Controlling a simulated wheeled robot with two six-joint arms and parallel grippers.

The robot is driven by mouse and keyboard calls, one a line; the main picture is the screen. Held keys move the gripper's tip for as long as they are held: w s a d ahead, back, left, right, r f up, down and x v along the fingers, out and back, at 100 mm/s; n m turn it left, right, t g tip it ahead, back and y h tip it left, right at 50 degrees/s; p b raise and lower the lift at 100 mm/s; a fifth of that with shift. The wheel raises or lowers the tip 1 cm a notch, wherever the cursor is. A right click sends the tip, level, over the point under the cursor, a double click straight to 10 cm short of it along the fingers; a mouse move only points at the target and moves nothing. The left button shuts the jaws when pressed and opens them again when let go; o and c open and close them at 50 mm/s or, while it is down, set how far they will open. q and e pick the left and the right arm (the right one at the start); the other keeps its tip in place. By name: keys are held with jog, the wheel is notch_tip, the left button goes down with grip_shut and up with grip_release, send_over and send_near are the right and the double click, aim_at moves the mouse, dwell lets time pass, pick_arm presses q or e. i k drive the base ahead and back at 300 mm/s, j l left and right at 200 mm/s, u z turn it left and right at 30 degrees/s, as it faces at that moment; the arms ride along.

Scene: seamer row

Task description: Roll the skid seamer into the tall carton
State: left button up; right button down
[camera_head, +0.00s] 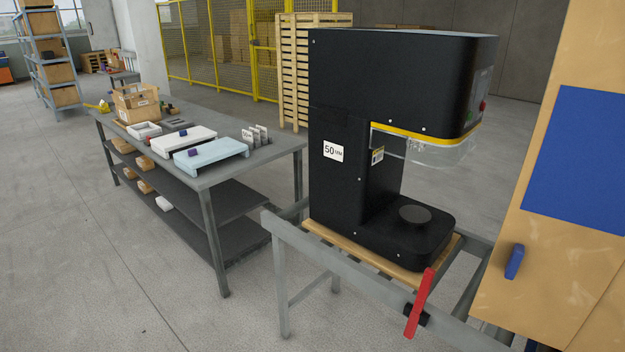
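The black seamer (335,200) stands upright on a light wooden skid (330,238), with a "50 MM" label on its side. Its yellow-edged head overhangs a round plate on its base. The skid rests on a grey metal frame (340,262). A red lever (419,303) with a black mount sits at the frame's near side, in front of the skid. The tall tan carton (540,240) stands at the right, close to the seamer and apart from it. It has a large blue patch and a small blue handle (515,261). Neither gripper is in view.
A grey workbench (210,180) at the left holds white and light blue trays, a wooden crate (137,102) and small blocks, with lower shelves. Behind are stacked pallets (296,70), a yellow mesh fence and a shelf rack. Open concrete floor lies at the lower left.

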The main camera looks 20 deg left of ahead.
aim_at(378, 96)
jog(key=i+j+z, duration=0.1)
jog(key=j, duration=0.45)
jog(key=i+j+z, duration=0.15)
jog(key=j, duration=0.45)
jog(key=i+j+z, duration=0.1)
jog(key=j, duration=0.5)
jog(key=i+j+z, duration=0.15)
jog(key=j, duration=0.45)
